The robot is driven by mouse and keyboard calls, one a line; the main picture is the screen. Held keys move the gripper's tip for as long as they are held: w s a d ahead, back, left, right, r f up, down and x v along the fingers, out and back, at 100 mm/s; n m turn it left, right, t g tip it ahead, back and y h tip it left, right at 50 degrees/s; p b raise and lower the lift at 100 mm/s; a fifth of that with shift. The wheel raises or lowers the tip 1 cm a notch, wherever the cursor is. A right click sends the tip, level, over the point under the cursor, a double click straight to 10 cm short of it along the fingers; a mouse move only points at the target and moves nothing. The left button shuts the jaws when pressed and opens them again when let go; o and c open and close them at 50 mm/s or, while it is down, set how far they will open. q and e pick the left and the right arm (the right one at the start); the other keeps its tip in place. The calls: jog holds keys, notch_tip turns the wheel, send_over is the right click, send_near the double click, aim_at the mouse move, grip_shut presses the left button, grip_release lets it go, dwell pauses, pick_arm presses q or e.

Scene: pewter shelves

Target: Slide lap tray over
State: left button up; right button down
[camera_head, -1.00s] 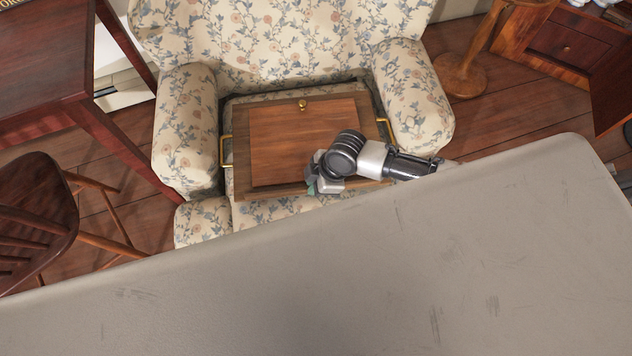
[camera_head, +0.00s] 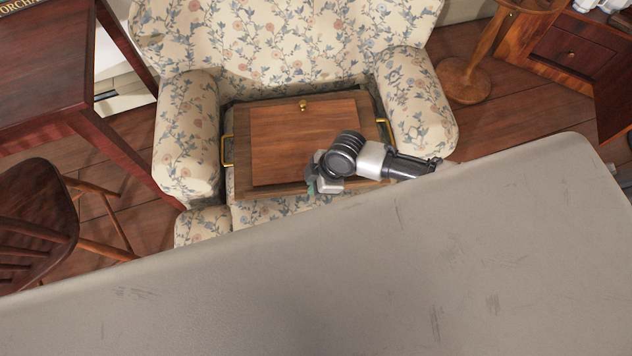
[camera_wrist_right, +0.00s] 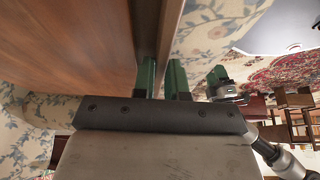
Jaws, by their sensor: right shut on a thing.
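The wooden lap tray (camera_head: 290,145) lies on the seat of the floral armchair, between its two arms. It has brass handles at its left and right ends and a small brass knob at its back edge. My right gripper (camera_head: 312,186) is at the tray's front edge. In the right wrist view the two green fingers of the gripper (camera_wrist_right: 163,78) stand on either side of the tray's edge rail (camera_wrist_right: 150,35), shut on it. In the head view the fingertips are mostly hidden by my wrist.
The floral armchair (camera_head: 185,130) encloses the tray at the sides and back. A dark table (camera_head: 45,70) and wooden chair (camera_head: 35,215) stand at left. A round wooden stand base (camera_head: 465,82) and cabinet (camera_head: 565,50) are at right.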

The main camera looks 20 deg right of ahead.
jog(key=c, duration=1.1)
grip_release()
jog(key=shift+r, duration=0.25)
pick_arm(q)
jog(key=s+a+f+p, duration=0.1)
jog(key=s+f+p, duration=0.1)
jog(key=s+f, duration=0.3)
jog(key=shift+s+p, duration=0.3)
jog(key=shift+s, duration=0.65)
pick_arm(e)
jog(key=v, duration=1)
jog(key=shift+r, duration=0.2)
pick_arm(q)
jog(key=shift+a, duration=0.1)
pick_arm(e)
jog(key=shift+s+d+f, duration=0.1)
jog(key=shift+s+d, duration=0.05)
jog(key=shift+s, duration=0.05)
